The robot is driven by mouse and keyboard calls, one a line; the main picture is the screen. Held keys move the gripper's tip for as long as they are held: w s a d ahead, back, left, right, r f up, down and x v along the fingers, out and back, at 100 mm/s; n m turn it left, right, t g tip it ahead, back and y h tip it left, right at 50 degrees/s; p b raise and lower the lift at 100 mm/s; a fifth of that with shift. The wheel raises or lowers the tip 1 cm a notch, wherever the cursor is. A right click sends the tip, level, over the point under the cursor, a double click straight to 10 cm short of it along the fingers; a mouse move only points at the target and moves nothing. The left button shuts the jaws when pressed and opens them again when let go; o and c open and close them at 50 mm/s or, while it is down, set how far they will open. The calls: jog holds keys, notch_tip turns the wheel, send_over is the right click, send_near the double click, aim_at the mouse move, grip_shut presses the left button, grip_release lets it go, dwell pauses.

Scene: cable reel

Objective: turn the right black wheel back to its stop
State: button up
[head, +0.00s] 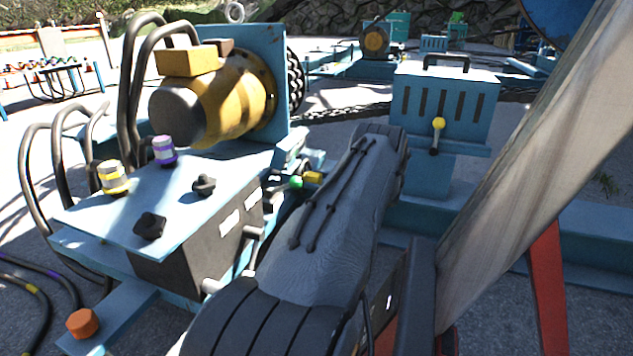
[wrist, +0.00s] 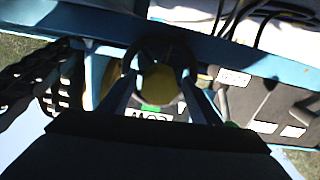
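Two black lobed wheels sit on the blue top of the valve box (head: 130,205) in the head view. The right black wheel (head: 204,184) stands farther back, and the left black wheel (head: 150,225) is nearer. Nothing touches either in that view. My gripper (wrist: 158,76) shows in the wrist view, with its fingers apart on both sides of a round yellow part (wrist: 158,85) with a dark ring around it. I cannot tell whether they touch it. In the head view my arm hides the fingertips. I cannot identify the right wheel in the wrist view.
Yellow and purple capped posts (head: 163,150) stand on the box near the wheels. A yellow motor (head: 215,105) and black hoses (head: 125,80) stand behind and left. A blue lever box (head: 445,100) stands at the right. An orange knob (head: 82,323) is at the lower left.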

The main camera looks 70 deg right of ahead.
jog(key=shift+s, duration=0.1)
jog(key=s+p, duration=0.2)
jog(key=s, duration=0.5)
jog(key=shift+s+p, duration=0.3)
jog(key=shift+p, duration=0.05)
